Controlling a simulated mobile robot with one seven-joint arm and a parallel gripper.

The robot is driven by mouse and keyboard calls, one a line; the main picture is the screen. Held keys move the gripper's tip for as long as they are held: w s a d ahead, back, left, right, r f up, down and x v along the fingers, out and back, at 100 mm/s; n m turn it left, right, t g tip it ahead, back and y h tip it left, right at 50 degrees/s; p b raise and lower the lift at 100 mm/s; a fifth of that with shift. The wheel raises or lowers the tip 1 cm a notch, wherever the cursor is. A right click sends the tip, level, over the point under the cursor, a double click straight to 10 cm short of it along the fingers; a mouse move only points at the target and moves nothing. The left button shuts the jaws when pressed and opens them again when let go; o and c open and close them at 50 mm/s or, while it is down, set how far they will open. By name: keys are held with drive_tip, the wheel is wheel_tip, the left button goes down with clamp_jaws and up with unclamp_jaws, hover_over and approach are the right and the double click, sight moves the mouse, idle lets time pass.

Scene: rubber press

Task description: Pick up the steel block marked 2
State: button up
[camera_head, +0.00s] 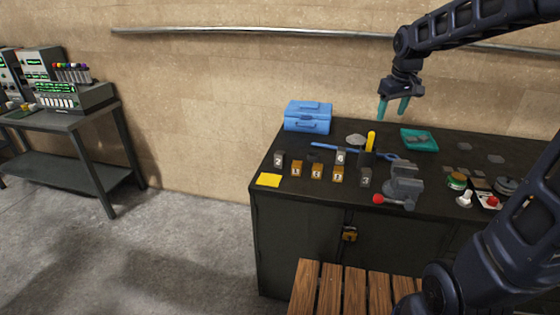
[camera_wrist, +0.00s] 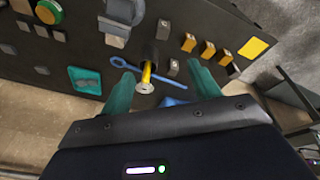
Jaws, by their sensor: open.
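The steel block marked 2 (camera_head: 279,158) stands upright on the left part of the dark cabinet top (camera_head: 262,204), behind the yellow note and left of the brass blocks. In the wrist view, a small grey block (camera_wrist: 233,70) beside the brass blocks appears to be it, right of my right finger. My gripper (camera_head: 392,110) is open and empty, with teal fingers pointing down. It is high above the back of the cabinet top, well to the right of the block. Its fingers also show in the wrist view (camera_wrist: 160,68).
Brass blocks (camera_head: 317,171) and two more steel blocks, one (camera_head: 341,157) behind and one (camera_head: 365,177) to the right, stand nearby. A blue toolbox (camera_head: 307,117), a blue wrench (camera_head: 331,149), a yellow-handled tool (camera_head: 371,140) and a vise (camera_head: 405,184) surround them. A teal tray (camera_head: 419,140) lies below my gripper.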

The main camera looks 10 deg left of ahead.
drive_tip(key=w+a+f+n, duration=0.3)
drive_tip(key=w+a, duration=0.4)
drive_tip(key=a, duration=0.3)
drive_tip(key=n+g, duration=0.3)
drive_tip(key=n, duration=0.3)
approach(280, 159)
drive_tip(key=shift+w+a+f, duration=0.15)
drive_tip(key=shift+w, duration=0.3)
drive_tip(key=shift+w+a+f, duration=0.15)
drive_tip(key=shift+w, duration=0.25)
drive_tip(key=shift+a+f, duration=0.2)
drive_tip(key=shift+f, duration=0.25)
drive_tip(key=shift+w+f, duration=0.15)
drive_tip(key=shift+f, duration=4.95)
clamp_jaws()
